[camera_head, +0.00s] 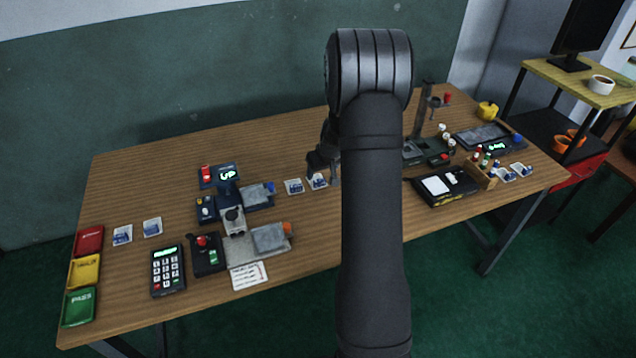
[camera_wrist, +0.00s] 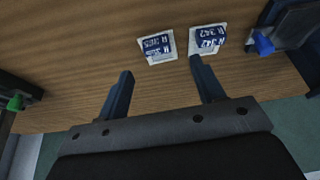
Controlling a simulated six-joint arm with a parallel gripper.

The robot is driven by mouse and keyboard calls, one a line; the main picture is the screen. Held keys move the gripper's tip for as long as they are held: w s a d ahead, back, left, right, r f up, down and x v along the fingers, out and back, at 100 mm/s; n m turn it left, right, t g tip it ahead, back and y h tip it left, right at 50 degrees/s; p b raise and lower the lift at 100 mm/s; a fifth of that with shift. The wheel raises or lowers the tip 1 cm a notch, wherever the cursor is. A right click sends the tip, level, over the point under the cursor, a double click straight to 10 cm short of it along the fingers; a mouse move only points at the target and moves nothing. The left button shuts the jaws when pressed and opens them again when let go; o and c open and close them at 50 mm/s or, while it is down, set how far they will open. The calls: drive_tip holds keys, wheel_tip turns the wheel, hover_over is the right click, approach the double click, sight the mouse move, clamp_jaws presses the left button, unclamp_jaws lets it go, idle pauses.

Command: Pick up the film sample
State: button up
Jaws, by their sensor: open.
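Several small white squares with blue printed film pieces lie on the wooden table. One film sample (camera_head: 293,186) and another film sample (camera_head: 317,182) lie side by side near the table's middle. Both show in the wrist view, one on the left (camera_wrist: 158,46) and one on the right (camera_wrist: 208,40). Which one the task means I cannot tell. My gripper (camera_wrist: 161,68) is open and empty above the table, its fingertips pointing toward this pair and apart from them. In the head view my gripper (camera_head: 325,176) is beside the right sample, partly hidden by my arm.
Left of the pair stands a grey device (camera_head: 235,222), with a keypad (camera_head: 168,270) and red, yellow and green trays (camera_head: 84,271) farther left. Two more samples lie at left (camera_head: 137,230). At right are a black case (camera_head: 447,187) and a vial rack (camera_head: 480,173).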

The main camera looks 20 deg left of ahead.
sight(319, 180)
drive_tip(key=shift+w+x, duration=0.2)
drive_tip(key=shift+x, duration=3.3)
drive_tip(key=shift+r, duration=0.15)
drive_tip(key=c, duration=1.1)
drive_tip(key=shift+o, duration=0.2)
